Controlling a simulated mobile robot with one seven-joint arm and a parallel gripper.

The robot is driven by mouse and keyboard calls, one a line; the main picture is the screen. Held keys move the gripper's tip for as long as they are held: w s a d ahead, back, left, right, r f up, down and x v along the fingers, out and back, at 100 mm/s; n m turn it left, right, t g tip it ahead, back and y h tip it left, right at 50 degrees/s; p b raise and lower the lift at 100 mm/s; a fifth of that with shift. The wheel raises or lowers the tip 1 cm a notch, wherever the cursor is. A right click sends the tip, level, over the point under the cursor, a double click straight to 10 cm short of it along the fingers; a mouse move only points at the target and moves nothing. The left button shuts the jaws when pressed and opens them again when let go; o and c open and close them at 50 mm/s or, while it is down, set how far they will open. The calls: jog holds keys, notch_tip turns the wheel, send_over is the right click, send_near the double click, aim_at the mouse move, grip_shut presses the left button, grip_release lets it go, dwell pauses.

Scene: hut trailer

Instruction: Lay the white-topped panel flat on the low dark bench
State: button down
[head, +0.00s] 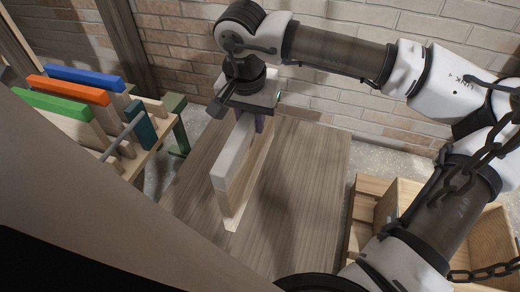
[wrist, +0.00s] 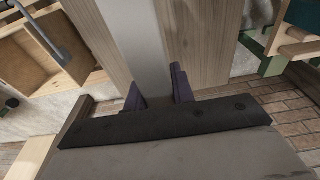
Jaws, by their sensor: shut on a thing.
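The white-topped panel (head: 233,158) stands on edge, its long pale top strip facing up and its light wood side (head: 252,172) facing right. My gripper (head: 250,116) is shut on the panel near its far end, from above. In the wrist view the panel's white strip (wrist: 142,45) runs between the two purple fingers of my gripper (wrist: 159,90). Under the panel is the brown wood-grain bench top (head: 305,190). I cannot tell if the panel's lower edge touches it. The fingers hide part of the panel's far end.
A wooden rack at left holds blue (head: 85,78), orange (head: 68,90) and green (head: 52,106) topped boards. A light wood crate (head: 490,235) stands at right, below my arm. A brick wall (head: 330,100) closes the back. The bench right of the panel is clear.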

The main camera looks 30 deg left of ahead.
aim_at(252, 150)
notch_tip(252, 150, down, 9)
jog(key=b, duration=0.2)
jog(key=shift+f, duration=0.2)
jog(key=shift+f+b, duration=0.2)
jog(key=shift+b, duration=0.3)
jog(key=c, duration=1.2)
grip_release()
jog(key=shift+s, duration=0.1)
jog(key=shift+r, duration=0.15)
jog(key=r+p, duration=0.1)
jog(key=r, duration=0.3)
jog(key=s+r+p, duration=0.1)
jog(key=r, duration=0.3)
jog(key=r+p, duration=0.1)
jog(key=r, duration=0.3)
jog(key=shift+s+d+p, duration=0.2)
jog(key=shift+p, duration=0.1)
